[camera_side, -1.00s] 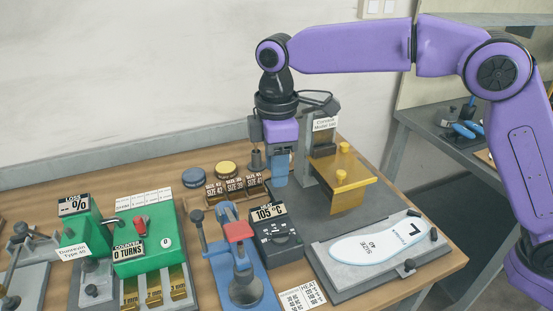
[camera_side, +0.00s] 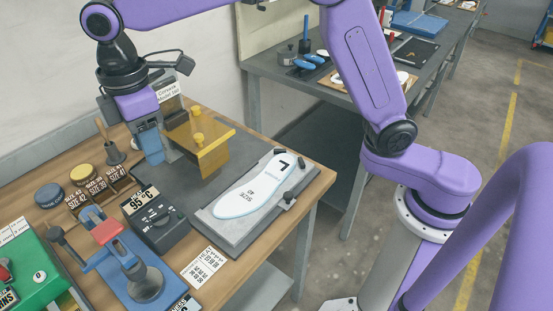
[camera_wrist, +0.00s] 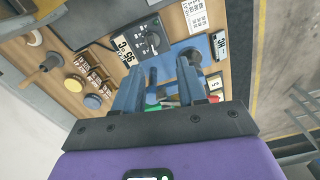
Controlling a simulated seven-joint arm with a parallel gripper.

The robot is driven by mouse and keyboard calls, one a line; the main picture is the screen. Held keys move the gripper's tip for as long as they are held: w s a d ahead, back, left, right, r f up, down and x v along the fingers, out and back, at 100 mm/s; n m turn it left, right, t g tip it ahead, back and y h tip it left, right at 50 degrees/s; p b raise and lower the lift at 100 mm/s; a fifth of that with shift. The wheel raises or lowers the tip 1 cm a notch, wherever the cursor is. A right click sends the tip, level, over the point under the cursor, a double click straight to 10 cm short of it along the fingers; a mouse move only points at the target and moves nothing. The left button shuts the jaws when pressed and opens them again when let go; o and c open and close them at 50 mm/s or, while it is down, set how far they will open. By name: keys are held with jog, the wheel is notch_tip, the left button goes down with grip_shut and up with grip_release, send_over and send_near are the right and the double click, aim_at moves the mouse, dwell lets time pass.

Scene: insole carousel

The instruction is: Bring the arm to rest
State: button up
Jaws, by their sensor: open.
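My gripper (camera_side: 153,150) hangs from my purple arm with its blue fingers pointing down, above the back of the dark mat. In the side view it is just left of the brass block (camera_side: 213,158) and clear of the white insole (camera_side: 252,186). Whether it touches anything there is hard to tell. In the wrist view my gripper (camera_wrist: 160,74) has its two fingers apart, with nothing held between them. The bench and part of a blue-based press show beyond the gap.
A black heater box (camera_side: 160,228) reading 95 °C and a blue press (camera_side: 150,262) stand in front. Labelled size blocks (camera_side: 98,184), a yellow-topped tin (camera_side: 80,172) and a wooden-handled tool (camera_side: 113,152) are left of my gripper. The insole lies on a grey plate (camera_side: 236,236).

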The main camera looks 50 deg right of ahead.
jog(key=s+d+f+m, duration=0.1)
jog(key=s+d+f, duration=0.2)
jog(key=s+d, duration=0.9)
jog(key=s+d+f+m, duration=0.2)
jog(key=s+d+f, duration=0.1)
jog(key=s+d, duration=1)
jog(key=shift+s+d+f, duration=0.2)
jog(key=shift+s+d, duration=0.1)
jog(key=shift+d, duration=0.7)
